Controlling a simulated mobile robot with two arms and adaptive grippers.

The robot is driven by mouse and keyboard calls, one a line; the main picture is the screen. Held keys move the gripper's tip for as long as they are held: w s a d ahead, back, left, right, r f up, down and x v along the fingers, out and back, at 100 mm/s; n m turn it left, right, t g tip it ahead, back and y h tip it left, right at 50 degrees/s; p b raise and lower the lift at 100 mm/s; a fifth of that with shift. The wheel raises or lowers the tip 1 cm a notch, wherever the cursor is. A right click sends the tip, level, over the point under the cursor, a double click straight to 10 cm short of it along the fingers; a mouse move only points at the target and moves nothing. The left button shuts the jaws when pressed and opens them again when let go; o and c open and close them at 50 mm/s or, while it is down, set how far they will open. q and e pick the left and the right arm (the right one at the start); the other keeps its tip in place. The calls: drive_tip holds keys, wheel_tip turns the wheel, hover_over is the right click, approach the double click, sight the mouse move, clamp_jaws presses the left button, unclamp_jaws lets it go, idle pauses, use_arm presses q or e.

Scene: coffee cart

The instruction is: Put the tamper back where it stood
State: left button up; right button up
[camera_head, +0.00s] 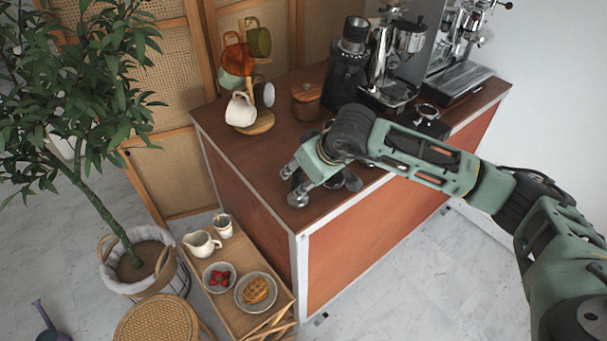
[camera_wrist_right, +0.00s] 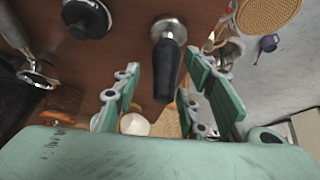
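The tamper (camera_wrist_right: 168,58), with a round silver base and a black handle, shows in the right wrist view between my right gripper's fingers. Its handle points toward the palm, and I see gaps beside it near the fingertips. In the head view a silver disc that looks like its base (camera_head: 298,200) is at the counter's front left corner; the handle is hidden by the gripper. My right gripper (camera_head: 291,182) is open around the handle, low over the counter; it also fills the lower right wrist view (camera_wrist_right: 164,70). My left gripper is not in view.
The brown counter (camera_head: 235,145) holds a mug tree (camera_head: 262,124), a brown lidded jar (camera_head: 306,100), a black grinder (camera_head: 347,65) and an espresso machine (camera_head: 460,80). Dark and metal tools lie near the gripper. A wooden cart (camera_head: 275,290) with food stands below, left of the counter.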

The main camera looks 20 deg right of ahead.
drive_tip(key=shift+s+d+r, duration=0.1)
drive_tip(key=shift+r, duration=0.15)
drive_tip(key=b+v, duration=0.4)
drive_tip(key=v, duration=0.7)
drive_tip(key=shift+s+r, duration=0.15)
drive_tip(key=shift+r, duration=0.1)
